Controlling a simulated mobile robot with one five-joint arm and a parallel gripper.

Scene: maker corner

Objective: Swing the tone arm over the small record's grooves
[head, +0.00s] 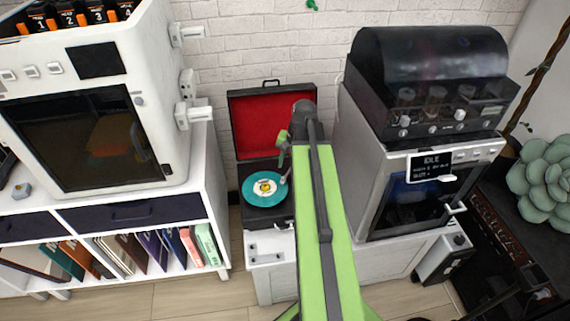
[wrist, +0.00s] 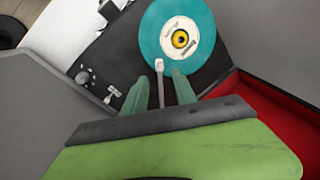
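The small teal record (head: 265,188) with a yellow centre lies on the black record player (head: 266,214); it also shows in the wrist view (wrist: 202,42). The tone arm (wrist: 159,67) is a pale, slim bar, its head overlapping the record's edge nearest my gripper in the wrist view. I cannot tell whether it touches the record. My gripper (wrist: 158,92) is open, with one green finger on each side of the tone arm; small gaps show between fingers and bar. The tone arm's rear is hidden behind my gripper. In the head view my own arm covers the player's right side.
The player's red-lined lid (head: 262,125) stands open at the back. A white shelf unit with a boxy machine (head: 90,110) is on the left. A grey machine (head: 400,180) with a dark-domed device (head: 430,85) on top stands close on the right.

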